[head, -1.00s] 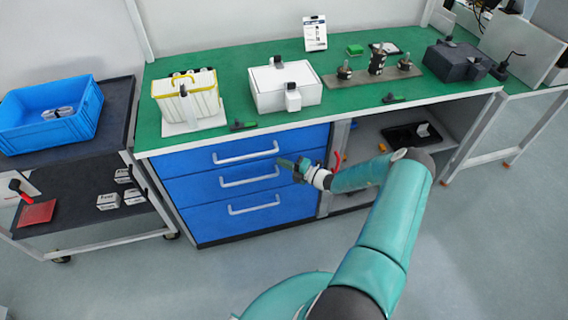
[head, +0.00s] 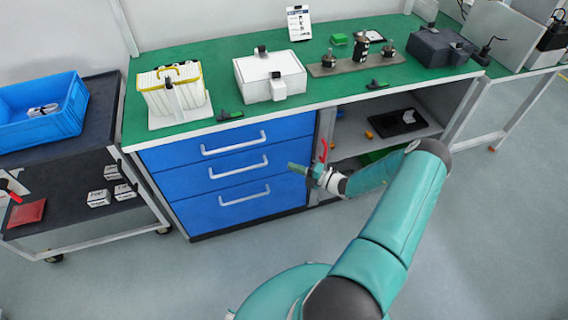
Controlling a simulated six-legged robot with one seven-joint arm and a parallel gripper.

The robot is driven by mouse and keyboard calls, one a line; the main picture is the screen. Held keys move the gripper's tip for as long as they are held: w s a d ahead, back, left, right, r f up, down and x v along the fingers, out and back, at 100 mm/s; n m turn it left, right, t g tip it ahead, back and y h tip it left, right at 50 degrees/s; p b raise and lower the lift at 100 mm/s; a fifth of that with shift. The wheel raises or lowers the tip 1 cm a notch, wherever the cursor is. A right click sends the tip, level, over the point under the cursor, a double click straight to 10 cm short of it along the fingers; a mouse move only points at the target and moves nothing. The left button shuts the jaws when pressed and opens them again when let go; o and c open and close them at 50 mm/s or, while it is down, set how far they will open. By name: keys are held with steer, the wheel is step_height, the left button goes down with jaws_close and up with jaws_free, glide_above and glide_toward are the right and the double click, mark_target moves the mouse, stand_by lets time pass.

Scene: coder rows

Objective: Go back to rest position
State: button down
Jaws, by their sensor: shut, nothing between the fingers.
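My gripper (head: 301,168) is at the end of my teal arm, in front of the workbench and below the level of its top. It shows small in the head view, by the right edge of the blue drawers (head: 223,170). Its fingers look closed and hold nothing. All the drawers look shut. My arm crosses in front of the bench's open shelf and hides part of it.
The green bench top (head: 222,66) carries a white box (head: 268,76), a yellow-edged case (head: 172,93), a dark grey box (head: 437,47) and metal parts. A cart with a blue crate (head: 41,112) stands left. The grey floor (head: 120,285) in front is clear.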

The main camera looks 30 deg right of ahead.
steer(key=s+a+r+n+g+h, duration=0.1)
steer(key=s+a+r+n+g, duration=0.2)
steer(key=a+r+n+g, duration=0.8)
steer(key=s+a+r+n+g+h, duration=0.1)
steer(key=s+a+r+n+g, duration=0.15)
steer(key=a+r+n, duration=0.9)
steer(key=s+a+r+n+t+h, duration=0.1)
steer(key=s+r+n+t+h, duration=0.1)
steer(key=s+r+n, duration=0.6)
steer(key=s+a+r+n+t+h, duration=0.1)
steer(key=s+a+r+n+h, duration=0.1)
steer(key=s+r+n+h, duration=0.3)
steer(key=shift+s+r+n+t, duration=0.35)
steer(key=shift+s+r+n, duration=1.75)
steer(key=shift+r+n, duration=3.2)
